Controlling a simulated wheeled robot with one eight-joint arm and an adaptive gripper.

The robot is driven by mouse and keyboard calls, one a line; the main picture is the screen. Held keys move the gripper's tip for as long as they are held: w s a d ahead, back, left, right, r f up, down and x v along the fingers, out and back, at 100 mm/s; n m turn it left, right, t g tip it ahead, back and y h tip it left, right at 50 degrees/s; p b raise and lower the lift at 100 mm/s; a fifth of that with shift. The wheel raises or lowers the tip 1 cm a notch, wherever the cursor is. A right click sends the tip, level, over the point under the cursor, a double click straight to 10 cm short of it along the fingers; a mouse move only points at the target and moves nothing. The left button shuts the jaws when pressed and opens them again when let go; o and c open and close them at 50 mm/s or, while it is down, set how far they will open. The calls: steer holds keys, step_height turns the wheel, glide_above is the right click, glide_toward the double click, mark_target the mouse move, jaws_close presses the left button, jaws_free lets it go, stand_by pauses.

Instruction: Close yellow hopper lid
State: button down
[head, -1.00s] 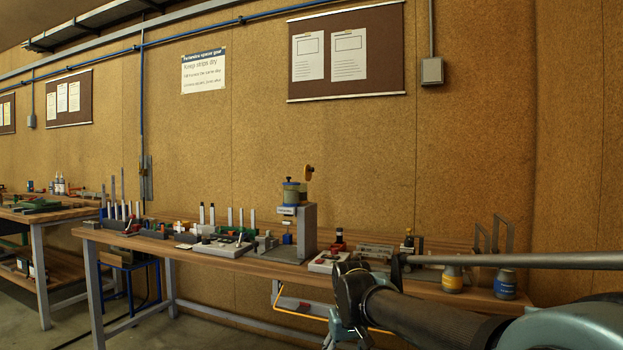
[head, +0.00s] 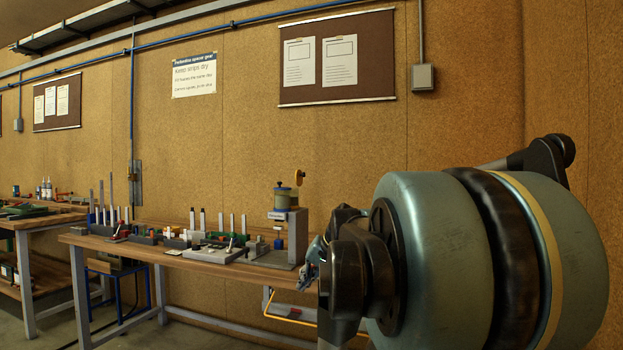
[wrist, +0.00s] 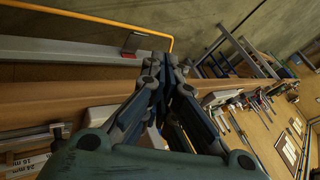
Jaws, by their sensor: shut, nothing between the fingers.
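The hopper (head: 282,200) stands on top of a grey upright dispenser on the bench, in the middle of the head view. Its body looks yellowish with a dark blue top part. A small round yellow-orange disc (head: 299,178), which looks like the lid, stands raised on edge at the hopper's right. My gripper (wrist: 163,62) shows in the wrist view with its fingers together and nothing between them, over the bench's front edge. In the head view my arm links hide most of the gripper, low and right of the dispenser. The hopper is not clearly visible in the wrist view.
The wooden bench (head: 180,256) carries several small fixtures and upright posts left of the dispenser. A yellow-orange bent rod (wrist: 110,22) runs below the bench front. My arm covers the bench's right end. The cork-coloured wall stands behind.

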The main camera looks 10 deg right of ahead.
steer(key=w+d+r+m+t, duration=0.3)
steer(key=w+d+r, duration=0.2)
steer(key=w+r, duration=0.5)
steer(key=w+d+r+m+t, duration=0.45)
steer(key=w+r, duration=0.25)
steer(key=r, duration=0.4)
steer(key=w+d+r+m+t, duration=0.25)
steer(key=w+d+r, duration=0.35)
steer(key=w+r, duration=0.4)
glide_toward(302, 178)
steer(key=shift+w+d+r, duration=0.5)
steer(key=shift+w+d, duration=0.1)
steer(key=shift+w, duration=1.4)
steer(key=shift+d+r, duration=0.1)
steer(key=shift+d, duration=0.1)
